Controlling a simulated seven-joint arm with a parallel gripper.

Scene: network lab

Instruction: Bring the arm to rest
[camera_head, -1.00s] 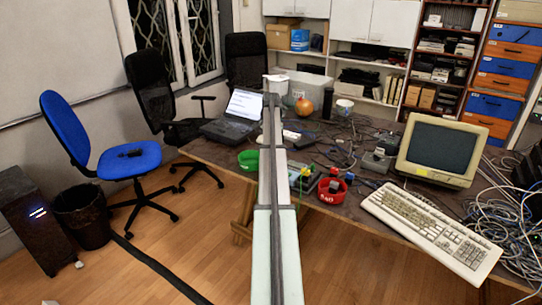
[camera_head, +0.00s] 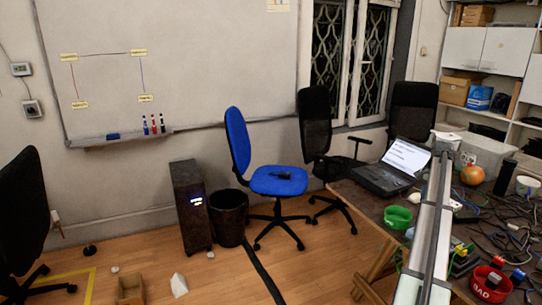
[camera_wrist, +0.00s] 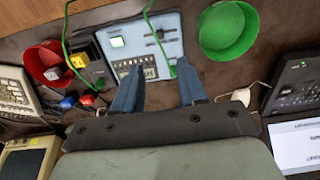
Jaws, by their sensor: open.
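My arm (camera_head: 430,235) reaches out over the brown table (camera_head: 368,202) at the right of the head view; its far end hides my gripper there. In the wrist view my gripper (camera_wrist: 159,68) has its two blue fingers spread with nothing held between them. They point at a pale blue device (camera_wrist: 168,22) with a small green display, switches and a green cable. I cannot tell the height of the fingertips above it. A green bowl (camera_wrist: 228,30) lies just right of the fingers, and a red bowl (camera_wrist: 38,62) holding small blocks lies to the left.
An open laptop (camera_head: 392,168), an orange round object (camera_head: 472,175) and many cables crowd the table. A blue chair (camera_head: 278,182), black bin (camera_head: 228,216) and dark tower (camera_head: 190,208) stand on the floor. A whiteboard (camera_head: 200,60) hangs behind.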

